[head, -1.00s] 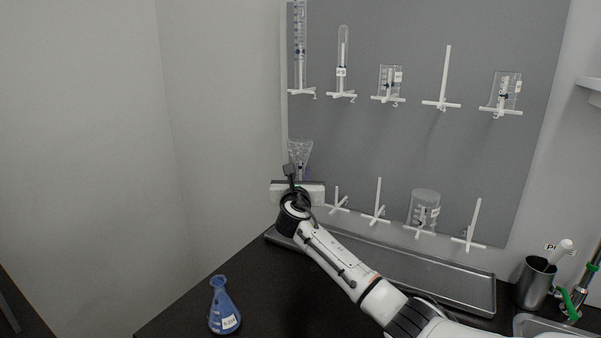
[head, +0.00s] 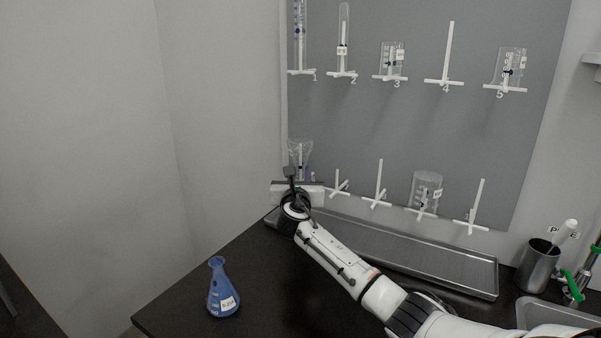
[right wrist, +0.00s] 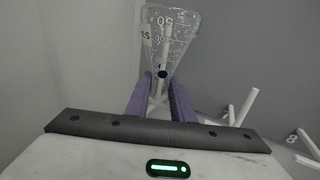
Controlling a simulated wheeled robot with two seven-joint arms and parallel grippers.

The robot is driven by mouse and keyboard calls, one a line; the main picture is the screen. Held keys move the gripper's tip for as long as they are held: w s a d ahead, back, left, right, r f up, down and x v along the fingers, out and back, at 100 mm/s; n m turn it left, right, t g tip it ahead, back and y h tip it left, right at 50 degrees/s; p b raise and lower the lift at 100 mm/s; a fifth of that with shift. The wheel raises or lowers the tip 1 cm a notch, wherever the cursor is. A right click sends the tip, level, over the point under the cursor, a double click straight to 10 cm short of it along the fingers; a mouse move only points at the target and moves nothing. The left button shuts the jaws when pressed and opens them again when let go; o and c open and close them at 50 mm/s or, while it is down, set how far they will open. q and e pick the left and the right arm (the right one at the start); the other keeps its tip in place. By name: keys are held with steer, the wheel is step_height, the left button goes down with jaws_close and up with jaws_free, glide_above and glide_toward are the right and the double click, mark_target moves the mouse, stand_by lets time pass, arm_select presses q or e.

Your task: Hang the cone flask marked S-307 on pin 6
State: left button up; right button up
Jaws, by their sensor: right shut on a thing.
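A clear cone flask (head: 300,150) is upside down, wide end up, at the lower left of the grey pegboard. In the right wrist view the flask (right wrist: 168,38) shows a mark like 50 and a label that starts with S; the rest is unreadable. My right gripper (head: 297,180) is shut on its narrow neck, purple fingers (right wrist: 163,98) on either side. A white pin (right wrist: 167,38) shows through the flask glass and appears to be inside it. The number at this pin is hidden. My left gripper is not in view.
A blue cone flask (head: 221,290) stands on the black bench at left. A beaker (head: 427,187) hangs among bare lower pins (head: 379,180). Other glassware hangs above. A metal tray (head: 400,254) lies under the board; a steel cup (head: 537,268) stands at right.

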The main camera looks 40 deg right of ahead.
steer(key=shift+f, duration=0.1)
steer(key=o, duration=1)
steer(key=shift+o, duration=0.2)
